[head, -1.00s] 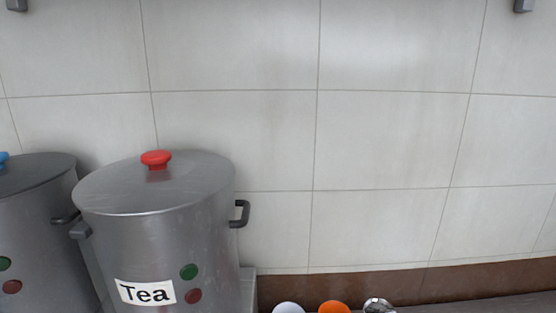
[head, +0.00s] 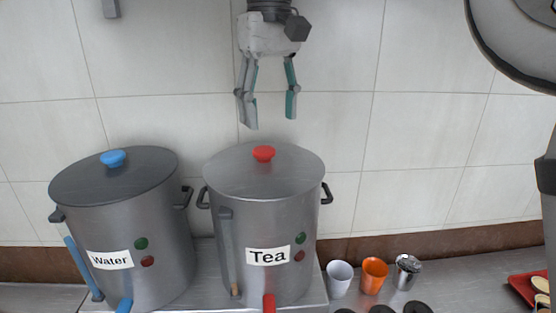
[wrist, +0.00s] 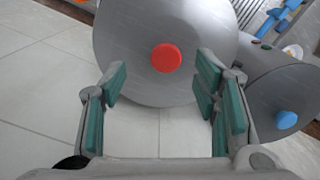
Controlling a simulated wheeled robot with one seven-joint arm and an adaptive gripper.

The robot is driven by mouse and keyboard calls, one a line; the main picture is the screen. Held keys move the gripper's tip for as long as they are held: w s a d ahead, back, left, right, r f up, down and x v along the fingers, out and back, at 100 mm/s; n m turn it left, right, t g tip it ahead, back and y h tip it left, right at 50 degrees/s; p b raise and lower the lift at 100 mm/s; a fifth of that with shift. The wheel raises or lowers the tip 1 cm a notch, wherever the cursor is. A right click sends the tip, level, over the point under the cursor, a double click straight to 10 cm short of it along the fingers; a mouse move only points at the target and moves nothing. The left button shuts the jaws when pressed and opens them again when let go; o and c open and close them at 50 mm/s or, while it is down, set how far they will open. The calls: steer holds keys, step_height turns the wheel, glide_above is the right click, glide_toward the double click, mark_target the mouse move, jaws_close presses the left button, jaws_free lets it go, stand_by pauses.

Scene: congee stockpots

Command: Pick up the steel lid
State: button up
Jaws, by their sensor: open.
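The steel lid with a red knob (head: 264,177) sits on the pot labelled Tea (head: 262,230) in the head view. A second steel lid with a blue knob (head: 113,178) sits on the pot labelled Water (head: 130,235) to its left. My gripper (head: 271,122) is open and empty, pointing down above the red knob, apart from it. In the wrist view the red knob (wrist: 166,58) shows ahead of and between the open fingers (wrist: 163,90), with its round lid (wrist: 130,45) around it.
A white cup (head: 339,279), an orange cup (head: 373,275) and a metal container (head: 406,271) stand right of the Tea pot. A red tray (head: 528,290) lies at the far right. The tiled wall (head: 420,130) is behind the pots.

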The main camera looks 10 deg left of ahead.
mark_target(264, 149)
steer(key=shift+a, duration=0.4)
steer(key=shift+f, duration=0.3)
steer(key=shift+w+a+f+p, duration=0.15)
steer(key=shift+f+p, duration=0.3)
steer(key=shift+f, duration=1.25)
steer(key=shift+a+f+p, duration=0.15)
steer(key=shift+f+p, duration=0.25)
steer(key=shift+f, duration=1.3)
jaws_close()
